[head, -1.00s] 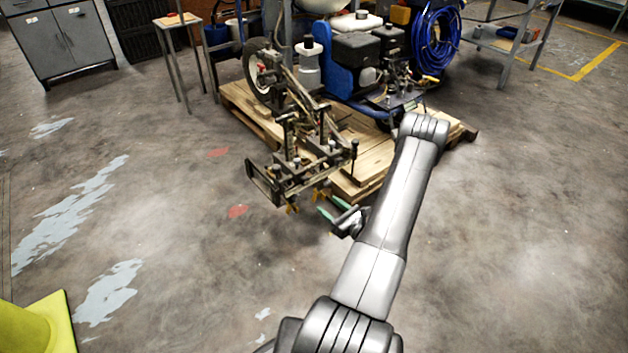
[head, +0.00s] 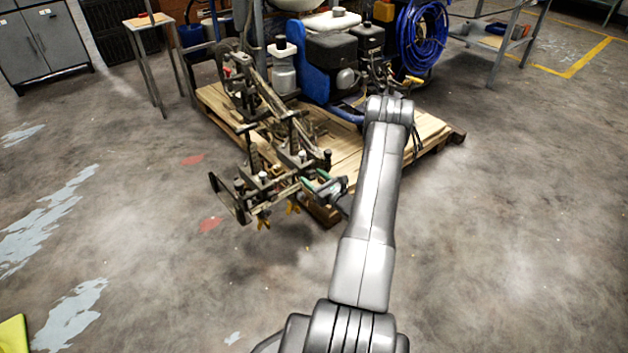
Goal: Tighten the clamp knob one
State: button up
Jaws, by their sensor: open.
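The line striper's dark front bracket (head: 265,185) juts out over the near-left edge of a wooden pallet. Several small dark clamp knobs stand on it, one upright at its right end (head: 327,157). I cannot tell which of them is knob one. Yellow-orange tips (head: 263,219) hang below the bracket. My gripper (head: 315,181) is open, with green-tipped fingers pointing left at the bracket's right end, just below the right-end knob. Whether the fingers touch anything is too small to tell. My forearm covers part of the pallet.
The striper's engine and blue frame (head: 323,68) stand on the pallet (head: 425,130). A blue hose coil (head: 422,38) hangs behind. A small stool (head: 150,22) and grey cabinet (head: 42,45) stand back left. The concrete floor in front and right is clear.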

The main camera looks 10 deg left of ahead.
jog(key=shift+w+a, duration=0.1)
jog(key=shift+a, duration=0.1)
jog(key=c, duration=1)
jog(key=shift+o, duration=0.2)
jog(key=shift+m, duration=0.3)
